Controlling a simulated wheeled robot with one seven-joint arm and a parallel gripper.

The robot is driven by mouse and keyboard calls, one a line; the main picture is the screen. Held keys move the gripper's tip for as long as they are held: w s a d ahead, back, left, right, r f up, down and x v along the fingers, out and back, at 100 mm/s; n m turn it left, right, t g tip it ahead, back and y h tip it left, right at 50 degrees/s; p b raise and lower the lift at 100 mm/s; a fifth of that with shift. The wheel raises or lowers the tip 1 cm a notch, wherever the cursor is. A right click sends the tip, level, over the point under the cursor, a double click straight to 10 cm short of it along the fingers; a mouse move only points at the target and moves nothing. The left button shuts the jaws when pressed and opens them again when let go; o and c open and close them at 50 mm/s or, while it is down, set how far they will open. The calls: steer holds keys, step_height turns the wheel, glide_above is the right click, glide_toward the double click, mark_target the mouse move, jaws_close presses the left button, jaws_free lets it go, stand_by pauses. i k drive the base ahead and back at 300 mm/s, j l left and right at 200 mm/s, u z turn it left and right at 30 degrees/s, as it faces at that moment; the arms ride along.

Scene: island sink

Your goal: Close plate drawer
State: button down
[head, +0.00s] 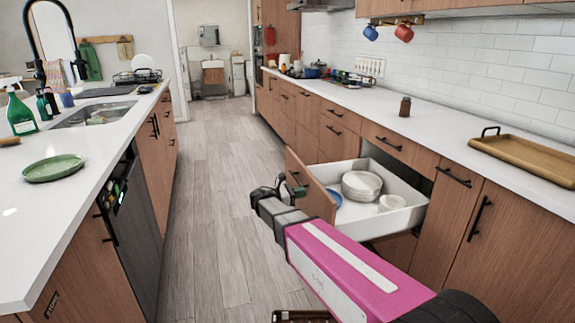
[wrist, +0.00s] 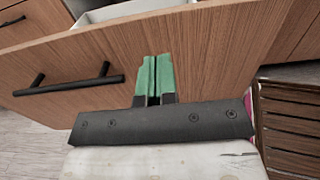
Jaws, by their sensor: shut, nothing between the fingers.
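The plate drawer (head: 310,187) is pulled far out from the right-hand row of cabinets in the head view. Its white inside holds a stack of white plates (head: 361,186), a blue plate (head: 334,198) and a small white bowl (head: 391,203). My gripper (head: 274,187) is in front of the drawer's wooden face. In the wrist view my gripper (wrist: 153,78) has its green fingertips together, over the drawer front (wrist: 200,55), to the right of the black handle (wrist: 68,79). I cannot tell whether the fingertips touch the wood.
The wooden floor (head: 215,200) between the counters is free. The island (head: 90,150) on the left carries a green plate (head: 53,168) and a sink (head: 92,115). A tray (head: 530,152) and a brown jar (head: 405,107) stand on the right counter.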

mark_target(377, 206)
steer(key=i+j, duration=0.7)
steer(key=j, duration=0.15)
